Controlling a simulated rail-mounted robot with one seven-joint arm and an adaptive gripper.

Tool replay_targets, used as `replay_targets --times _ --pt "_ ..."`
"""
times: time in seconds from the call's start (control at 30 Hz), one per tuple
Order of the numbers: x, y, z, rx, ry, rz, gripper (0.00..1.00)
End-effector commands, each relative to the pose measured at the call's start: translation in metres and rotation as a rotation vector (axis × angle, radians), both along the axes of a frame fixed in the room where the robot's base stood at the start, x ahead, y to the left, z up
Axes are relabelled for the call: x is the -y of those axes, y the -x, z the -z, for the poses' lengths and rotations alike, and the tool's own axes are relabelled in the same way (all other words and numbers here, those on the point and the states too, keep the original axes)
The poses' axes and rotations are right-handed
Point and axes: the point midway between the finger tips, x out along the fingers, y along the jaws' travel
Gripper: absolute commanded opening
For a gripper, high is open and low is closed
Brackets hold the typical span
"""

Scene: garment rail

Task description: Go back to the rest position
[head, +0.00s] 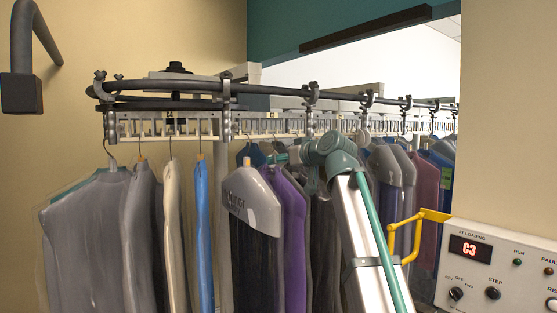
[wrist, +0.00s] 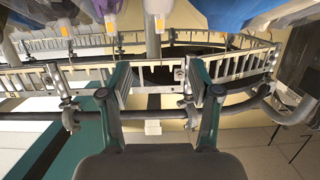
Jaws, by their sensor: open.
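My gripper (wrist: 160,78) shows in the wrist view with its two dark green fingers spread apart. No garment or hanger is between them. The slotted rail (wrist: 158,76) and a dark pipe (wrist: 160,114) cross the view behind or near the fingers; I cannot tell how close. In the head view my arm rises in front of the hanging garments, its bend close to the slotted rail (head: 270,125). My gripper cannot be made out there.
Covered garments (head: 95,240) hang at the left, with a purple one (head: 290,215) near the middle. The dark pipe (head: 210,86) loops above the rail. A control panel (head: 510,270) reading C3 stands at the lower right, beside a yellow handle (head: 430,214).

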Motion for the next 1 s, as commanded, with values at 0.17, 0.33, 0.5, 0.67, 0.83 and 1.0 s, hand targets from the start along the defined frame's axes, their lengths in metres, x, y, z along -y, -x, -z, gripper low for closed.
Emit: replay_targets --times 0.17,0.33,0.5,0.67,0.83,1.0 --pt "0.009 0.012 0.000 0.000 0.000 0.001 0.62" --pt "0.016 0.022 0.000 0.001 -0.001 0.000 0.62" --pt "0.024 0.031 0.000 0.001 -0.001 0.000 0.62" --pt "0.029 0.038 0.000 0.000 0.000 0.000 0.62" --pt "0.031 0.040 0.000 -0.001 0.001 0.000 0.62" --pt "0.031 0.040 0.000 0.000 0.000 0.000 0.62"
